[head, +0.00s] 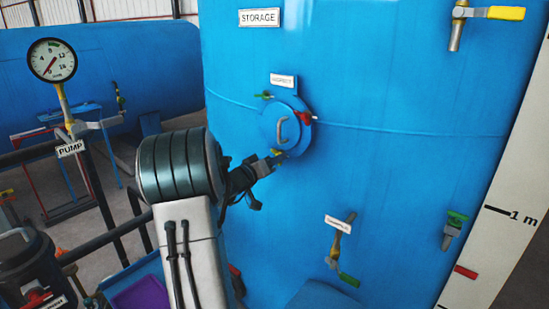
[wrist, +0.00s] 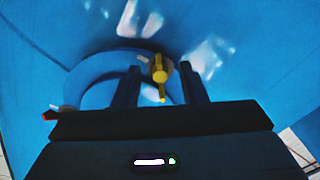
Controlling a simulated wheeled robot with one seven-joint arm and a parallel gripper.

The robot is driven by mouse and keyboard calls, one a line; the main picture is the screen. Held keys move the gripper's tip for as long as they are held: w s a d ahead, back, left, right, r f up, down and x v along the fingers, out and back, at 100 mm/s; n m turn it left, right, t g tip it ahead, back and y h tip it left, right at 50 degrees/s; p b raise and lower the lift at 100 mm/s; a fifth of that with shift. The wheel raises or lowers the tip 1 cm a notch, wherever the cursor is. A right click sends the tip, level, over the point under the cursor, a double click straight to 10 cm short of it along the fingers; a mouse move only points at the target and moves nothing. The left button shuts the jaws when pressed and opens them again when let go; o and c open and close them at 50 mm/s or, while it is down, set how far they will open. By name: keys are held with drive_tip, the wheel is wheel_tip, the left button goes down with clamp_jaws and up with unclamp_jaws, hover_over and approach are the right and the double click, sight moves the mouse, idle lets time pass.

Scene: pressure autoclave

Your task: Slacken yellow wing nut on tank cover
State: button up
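The blue round cover (head: 270,124) with a grey handle sits on the front of the storage tank (head: 365,75). The yellow wing nut (head: 277,152) is at the cover's lower edge, partly hidden by my gripper (head: 273,160) in the head view. In the wrist view the yellow wing nut (wrist: 160,74) stands between the two dark fingers of my gripper (wrist: 161,80), with a gap on each side. The fingers are apart. The nut's wings look roughly upright in that view. I cannot tell whether the fingertips reach fully around it.
A green wing nut (head: 265,96) and a red wing nut (head: 305,117) are also on the cover. A sample valve (head: 335,245) with a green handle juts out at lower right. A pressure gauge (head: 52,60) and dark railing (head: 105,236) stand at left.

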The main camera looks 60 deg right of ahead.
drive_tip(key=shift+d, duration=0.3)
clamp_jaws()
drive_tip(key=shift+s+r+n+p, duration=0.15)
drive_tip(key=shift+n+p, duration=0.45)
drive_tip(key=shift+n, duration=1.8)
unclamp_jaws()
